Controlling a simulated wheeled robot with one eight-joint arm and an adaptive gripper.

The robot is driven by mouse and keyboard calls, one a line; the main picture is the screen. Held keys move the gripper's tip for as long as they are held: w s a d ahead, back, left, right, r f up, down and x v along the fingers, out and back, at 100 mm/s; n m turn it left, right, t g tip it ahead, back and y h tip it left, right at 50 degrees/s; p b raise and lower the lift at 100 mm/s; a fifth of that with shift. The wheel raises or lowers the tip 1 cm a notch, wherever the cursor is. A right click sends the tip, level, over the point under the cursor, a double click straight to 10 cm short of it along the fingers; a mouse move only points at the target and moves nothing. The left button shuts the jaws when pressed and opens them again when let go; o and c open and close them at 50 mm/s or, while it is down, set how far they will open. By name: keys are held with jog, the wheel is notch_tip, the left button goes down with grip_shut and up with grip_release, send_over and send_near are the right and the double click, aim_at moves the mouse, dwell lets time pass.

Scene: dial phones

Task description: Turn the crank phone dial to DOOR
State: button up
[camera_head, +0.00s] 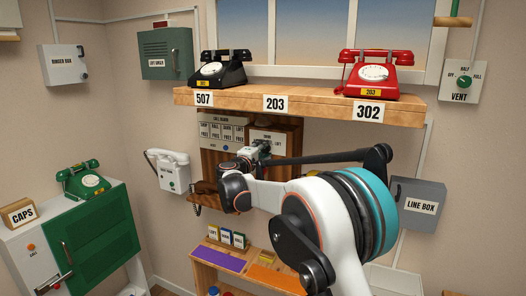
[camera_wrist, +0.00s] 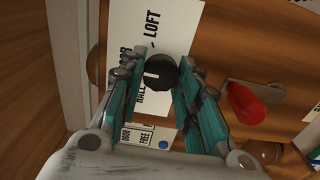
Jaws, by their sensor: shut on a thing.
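The crank phone is the wooden box (camera_head: 290,128) on the wall under the shelf, partly hidden by my arm. In the wrist view, its dial is a round black knob (camera_wrist: 164,68) with a white pointer mark. It sits on a white plate (camera_wrist: 178,22) lettered LOFT, HALL and a partly covered word ending in OR. The mark points left in the picture, towards the side of the partly covered word and HALL; I cannot tell exactly which. My gripper (camera_wrist: 160,74) is shut on the knob, with one teal-padded finger on each side.
A red handle (camera_wrist: 246,106) sticks out to the right of the dial. A card marked DOOR FREE (camera_wrist: 138,135) shows below. Above the box is a shelf (camera_head: 240,104) with a black phone (camera_head: 212,72) and a red phone (camera_head: 375,75). A white wall phone (camera_head: 170,172) hangs left.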

jog(key=shift+a, duration=0.1)
dwell(0.3)
jog(key=o, duration=1.1)
jog(key=shift+c, duration=0.2)
jog(key=v, duration=1.2)
